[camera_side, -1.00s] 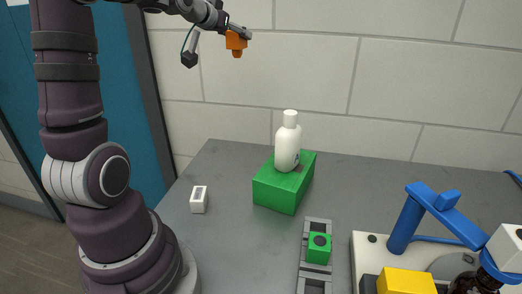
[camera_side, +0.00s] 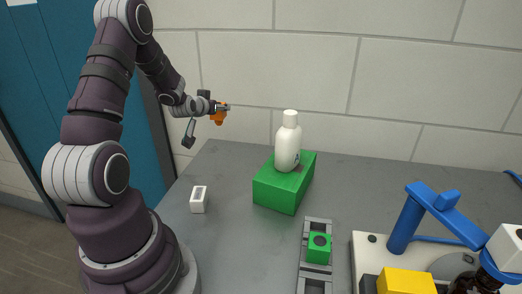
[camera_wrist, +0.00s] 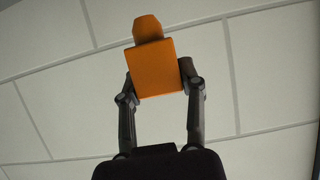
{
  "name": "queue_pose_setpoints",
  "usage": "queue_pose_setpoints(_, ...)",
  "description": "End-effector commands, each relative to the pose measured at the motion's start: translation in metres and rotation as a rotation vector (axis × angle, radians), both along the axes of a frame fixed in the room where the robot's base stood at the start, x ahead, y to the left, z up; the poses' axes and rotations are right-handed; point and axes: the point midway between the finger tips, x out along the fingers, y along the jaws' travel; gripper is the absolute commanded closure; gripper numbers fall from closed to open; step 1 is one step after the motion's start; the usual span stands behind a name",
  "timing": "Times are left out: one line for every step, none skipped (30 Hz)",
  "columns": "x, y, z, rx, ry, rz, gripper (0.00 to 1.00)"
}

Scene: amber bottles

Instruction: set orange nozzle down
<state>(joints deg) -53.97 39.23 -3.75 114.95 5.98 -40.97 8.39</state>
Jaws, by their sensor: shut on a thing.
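The orange nozzle (camera_side: 218,117) is held in the air above the back left corner of the table, left of the white bottle. In the wrist view the nozzle (camera_wrist: 156,70) is a square orange block with a smaller tip at its far end. My gripper (camera_side: 222,107) is shut on it, with one finger on each side of the block, and it also shows in the wrist view (camera_wrist: 157,82). The nozzle touches nothing else that I can see.
A white bottle (camera_side: 288,146) stands on a green block (camera_side: 280,190). A small white box (camera_side: 198,200) lies on the grey table (camera_side: 232,235). A grey rail (camera_side: 314,285) carries a green cube (camera_side: 318,248). A blue-armed device (camera_side: 405,225) with a yellow block (camera_side: 406,282) stands right.

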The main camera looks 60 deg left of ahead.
Motion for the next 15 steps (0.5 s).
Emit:
queue_pose_setpoints(0.0, 0.0, -0.01, -0.003, 0.002, 0.0, 0.98)
queue_pose_setpoints(0.0, 0.0, -0.014, -0.003, 0.001, 0.0, 0.98)
queue_pose_setpoints(0.0, 0.0, -0.018, -0.002, 0.001, 0.0, 0.98)
queue_pose_setpoints(0.0, 0.0, -0.023, -0.002, 0.001, 0.0, 0.98)
queue_pose_setpoints(0.0, 0.0, -0.029, -0.003, 0.001, 0.0, 0.98)
queue_pose_setpoints(0.0, 0.0, -0.038, -0.003, 0.002, 0.001, 0.98)
queue_pose_setpoints(0.0, 0.0, -0.044, -0.003, 0.002, 0.001, 0.98)
queue_pose_setpoints(0.0, 0.0, -0.049, -0.002, 0.0, 0.002, 0.98)
queue_pose_setpoints(0.0, 0.0, -0.054, -0.002, -0.001, 0.001, 0.98)
queue_pose_setpoints(0.0, 0.0, -0.058, -0.001, -0.001, 0.0, 0.98)
queue_pose_setpoints(0.0, 0.0, -0.063, -0.002, 0.001, 0.0, 0.98)
queue_pose_setpoints(0.0, 0.0, -0.072, -0.002, 0.0, 0.002, 0.98)
queue_pose_setpoints(-0.001, 0.0, -0.078, -0.003, 0.001, 0.002, 0.98)
queue_pose_setpoints(0.0, 0.0, -0.083, -0.001, 0.0, 0.001, 0.98)
queue_pose_setpoints(0.0, 0.0, -0.09, -0.001, 0.0, 0.001, 0.98)
